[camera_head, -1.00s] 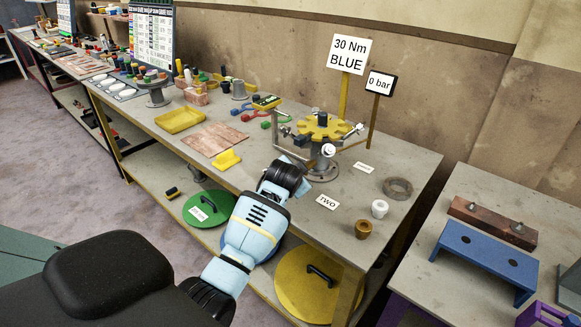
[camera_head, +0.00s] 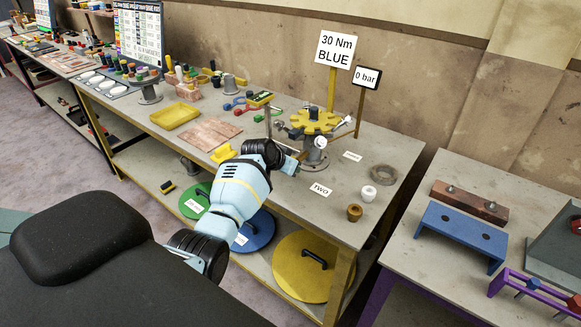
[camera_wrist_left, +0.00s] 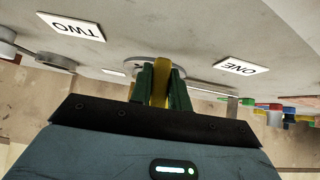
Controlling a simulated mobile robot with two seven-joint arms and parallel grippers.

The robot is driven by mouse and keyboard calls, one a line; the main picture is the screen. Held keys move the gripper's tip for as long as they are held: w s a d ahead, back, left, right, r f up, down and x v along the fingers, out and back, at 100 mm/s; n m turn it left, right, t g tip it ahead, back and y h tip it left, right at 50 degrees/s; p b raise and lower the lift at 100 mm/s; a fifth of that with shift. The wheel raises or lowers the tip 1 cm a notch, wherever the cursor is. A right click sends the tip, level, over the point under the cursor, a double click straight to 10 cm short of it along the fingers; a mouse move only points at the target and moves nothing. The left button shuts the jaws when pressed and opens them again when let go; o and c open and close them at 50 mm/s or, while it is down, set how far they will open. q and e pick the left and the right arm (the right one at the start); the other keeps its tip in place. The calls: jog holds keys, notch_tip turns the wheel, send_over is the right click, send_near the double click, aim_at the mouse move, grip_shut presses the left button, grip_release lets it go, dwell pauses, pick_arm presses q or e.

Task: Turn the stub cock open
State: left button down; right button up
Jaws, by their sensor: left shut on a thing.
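The yellow toothed flange (camera_head: 313,120) sits on a grey stand (camera_head: 314,156) on the bench, with clamps around it. A white round end (camera_head: 320,142) faces forward below it. My left gripper (camera_head: 291,163) reaches in from the left, just beside the stand. In the left wrist view my left gripper (camera_wrist_left: 160,82) has its green fingers shut on a narrow yellow piece (camera_wrist_left: 160,76), which looks like the stub cock's handle. A grey round base (camera_wrist_left: 133,69) shows behind it. The rest of the cock is hidden by the fingers. My right gripper is not in view.
Signs read "30 Nm BLUE" (camera_head: 334,50) and "0 bar" (camera_head: 367,77). A yellow tray (camera_head: 175,116) and brown board (camera_head: 209,134) lie left.

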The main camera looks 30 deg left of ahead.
pick_arm(q)
jog(key=shift+r, duration=0.2)
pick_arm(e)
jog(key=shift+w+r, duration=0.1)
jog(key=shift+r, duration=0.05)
pick_arm(q)
jog(key=c, duration=1.5)
grip_release()
jog(key=shift+o, duration=0.9)
jog(key=shift+f, duration=0.1)
jog(key=shift+s, duration=0.1)
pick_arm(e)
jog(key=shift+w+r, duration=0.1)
pick_arm(q)
jog(key=shift+s+r, duration=0.15)
jog(key=shift+r, duration=0.2)
jog(key=v, duration=0.7)
jog(key=shift+p, duration=0.3)
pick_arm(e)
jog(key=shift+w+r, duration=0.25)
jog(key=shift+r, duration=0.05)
pick_arm(q)
jog(key=shift+a, duration=0.1)
